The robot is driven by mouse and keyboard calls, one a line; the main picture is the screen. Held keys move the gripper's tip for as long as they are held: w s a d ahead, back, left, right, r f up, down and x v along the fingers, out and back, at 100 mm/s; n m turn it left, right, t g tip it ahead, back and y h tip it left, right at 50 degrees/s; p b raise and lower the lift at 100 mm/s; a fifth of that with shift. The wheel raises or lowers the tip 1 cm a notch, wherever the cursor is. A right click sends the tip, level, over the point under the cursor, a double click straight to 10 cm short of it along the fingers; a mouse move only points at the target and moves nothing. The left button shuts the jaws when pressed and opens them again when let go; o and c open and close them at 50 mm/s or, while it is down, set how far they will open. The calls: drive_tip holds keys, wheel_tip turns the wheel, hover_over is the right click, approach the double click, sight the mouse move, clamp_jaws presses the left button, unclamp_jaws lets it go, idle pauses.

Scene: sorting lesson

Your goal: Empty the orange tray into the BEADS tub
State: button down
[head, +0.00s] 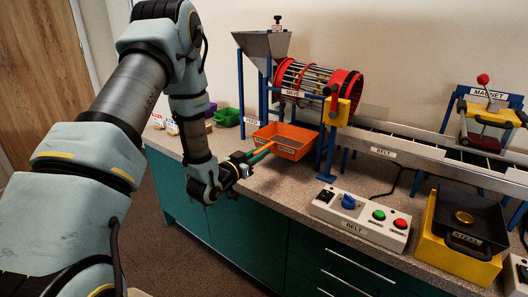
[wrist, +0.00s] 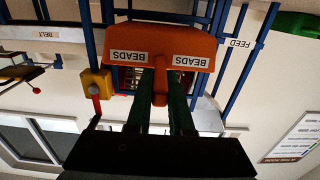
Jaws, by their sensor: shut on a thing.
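The orange tray (head: 292,146) sits beneath the sorting drum at the counter's front edge, with a BEADS label on its front. My gripper (head: 257,155) reaches it from the front left and is shut on its orange handle. In the wrist view the tray (wrist: 105,47) appears upside down with two BEADS labels, and my gripper (wrist: 161,88) has its green fingers on either side of the handle. The tray's contents are hidden in the wrist view and cannot be made out in the head view. I see no tub with a readable BEADS label.
A green bin (head: 227,117) and a purple one stand behind my wrist. The red-ended drum (head: 346,90) and blue posts (head: 327,150) crowd the tray. The BELT control box (head: 360,219) and a black STEEL tray (head: 470,226) stand to the right.

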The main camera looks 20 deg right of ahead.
drive_tip(key=shift+b+v, duration=0.5)
drive_tip(key=shift+v, duration=2.45)
wheel_tip(320, 180, up, 6)
drive_tip(key=p, duration=0.3)
